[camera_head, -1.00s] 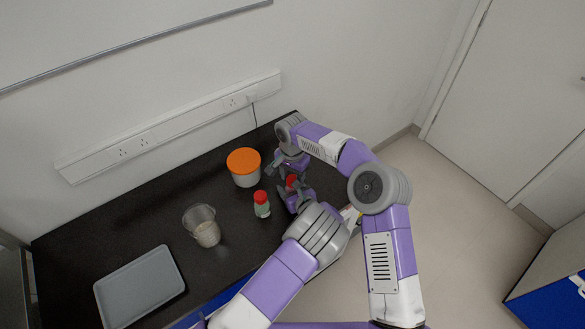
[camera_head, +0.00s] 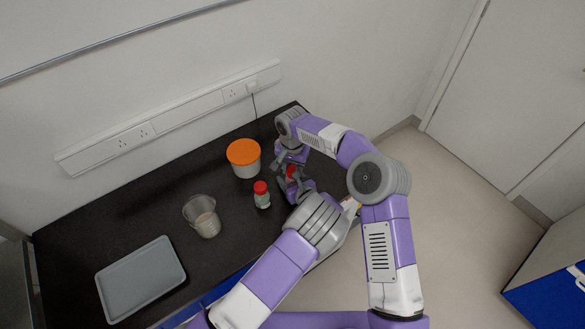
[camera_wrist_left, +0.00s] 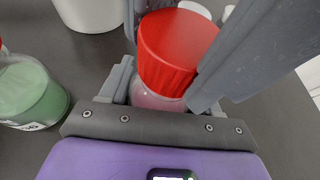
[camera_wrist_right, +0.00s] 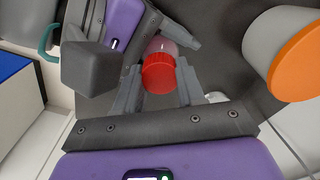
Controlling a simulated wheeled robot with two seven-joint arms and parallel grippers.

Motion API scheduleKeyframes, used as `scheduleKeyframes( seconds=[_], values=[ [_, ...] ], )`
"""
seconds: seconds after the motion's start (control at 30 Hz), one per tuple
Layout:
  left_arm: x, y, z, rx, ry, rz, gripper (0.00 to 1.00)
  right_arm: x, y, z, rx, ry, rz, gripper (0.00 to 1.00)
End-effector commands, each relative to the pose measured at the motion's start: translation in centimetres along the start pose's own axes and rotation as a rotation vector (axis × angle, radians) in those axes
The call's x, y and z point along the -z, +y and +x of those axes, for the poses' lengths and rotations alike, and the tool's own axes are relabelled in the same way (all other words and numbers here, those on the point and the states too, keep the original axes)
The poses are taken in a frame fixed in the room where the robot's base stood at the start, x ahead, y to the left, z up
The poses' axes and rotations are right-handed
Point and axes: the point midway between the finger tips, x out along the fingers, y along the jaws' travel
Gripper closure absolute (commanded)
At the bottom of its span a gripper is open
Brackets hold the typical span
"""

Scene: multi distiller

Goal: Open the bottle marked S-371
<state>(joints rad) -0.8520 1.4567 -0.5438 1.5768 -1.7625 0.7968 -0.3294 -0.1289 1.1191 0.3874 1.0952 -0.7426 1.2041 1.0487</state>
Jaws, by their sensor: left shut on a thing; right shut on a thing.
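A bottle with a red cap (camera_head: 291,171) is held between my two grippers at the table's right part. My left gripper (camera_head: 295,183) is shut around its pinkish body; the left wrist view shows the large red cap (camera_wrist_left: 178,45) rising above the fingers. My right gripper (camera_head: 288,165) is shut on the cap from the other side, and the right wrist view shows the cap (camera_wrist_right: 159,73) between its fingertips, with the pinkish bottle body (camera_wrist_right: 161,43) beyond. The cap appears to be on the bottle. I cannot read the bottle's label.
A second red-capped bottle with green contents (camera_head: 262,200) stands left of the grippers. A white tub with an orange lid (camera_head: 244,153) stands behind it. The table's back left is clear.

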Motion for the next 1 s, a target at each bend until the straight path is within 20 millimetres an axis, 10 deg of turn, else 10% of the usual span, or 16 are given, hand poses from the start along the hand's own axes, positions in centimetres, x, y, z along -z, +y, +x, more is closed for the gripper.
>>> scheduleKeyframes(
  seconds=[0.6, 1.0],
  values=[
    [0.13, 0.0, -0.02, 0.0, 0.003, 0.0, 1.0, 0.02, -0.06, -0.13, -0.001, 0.002, -1.14, 0.98],
    [0.14, -0.01, -0.03, 0.001, 0.003, 0.001, 1.0, 0.0, -0.08, -0.14, -0.002, 0.002, -1.3, 0.98]
  ],
)
